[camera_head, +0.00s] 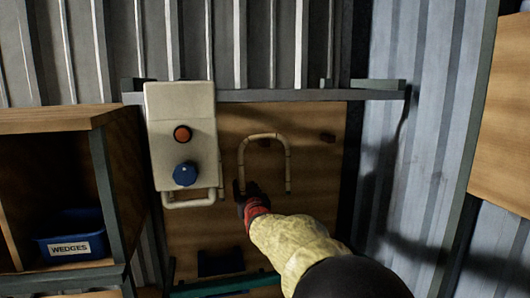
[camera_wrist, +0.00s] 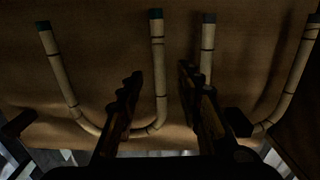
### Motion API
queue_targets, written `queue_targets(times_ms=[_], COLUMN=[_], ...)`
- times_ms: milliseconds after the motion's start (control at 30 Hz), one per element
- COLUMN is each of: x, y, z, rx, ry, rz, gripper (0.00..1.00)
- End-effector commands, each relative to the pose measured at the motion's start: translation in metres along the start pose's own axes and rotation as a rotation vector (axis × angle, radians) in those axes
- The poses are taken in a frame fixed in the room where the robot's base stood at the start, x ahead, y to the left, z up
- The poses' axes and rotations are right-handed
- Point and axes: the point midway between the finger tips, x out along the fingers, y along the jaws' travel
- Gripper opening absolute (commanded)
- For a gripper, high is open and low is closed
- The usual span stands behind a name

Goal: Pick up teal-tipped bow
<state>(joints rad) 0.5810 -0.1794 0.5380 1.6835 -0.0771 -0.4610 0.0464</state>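A pale rattan bow (camera_head: 264,137), arch-shaped with dark bands, stands against the wooden board with its bend up. My gripper (camera_head: 247,190) is at the lower end of its left leg and hides that end. In the wrist view a U-shaped bow (camera_wrist: 70,90) with dark teal tips shows at left, and a similar bow (camera_wrist: 294,86) at right. My gripper's two fingers (camera_wrist: 160,76) are apart, with the right leg of the left-hand bow showing between them. No contact of the fingers with the leg can be seen.
A beige control box (camera_head: 182,115) with an orange and a blue knob stands left of the bow, with a pale tube (camera_head: 192,203) under it. A blue WEDGES bin (camera_head: 70,232) sits in a wooden shelf (camera_head: 60,122) at left. A grey rail (camera_head: 280,96) runs above the board.

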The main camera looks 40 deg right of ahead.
Motion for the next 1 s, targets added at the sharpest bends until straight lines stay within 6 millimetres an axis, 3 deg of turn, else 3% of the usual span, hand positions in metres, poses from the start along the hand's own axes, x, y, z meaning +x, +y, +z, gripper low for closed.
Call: queue_targets(times_ms=[467, 700, 1000], x=[0.041, 0.070, 0.080], y=[0.003, 0.003, 0.003], z=[-0.004, -0.005, -0.004], rx=[0.000, -0.001, -0.001], ry=[0.010, 0.010, 0.012], rz=[0.003, 0.004, 0.004], gripper=[0.35, 0.35, 0.35])
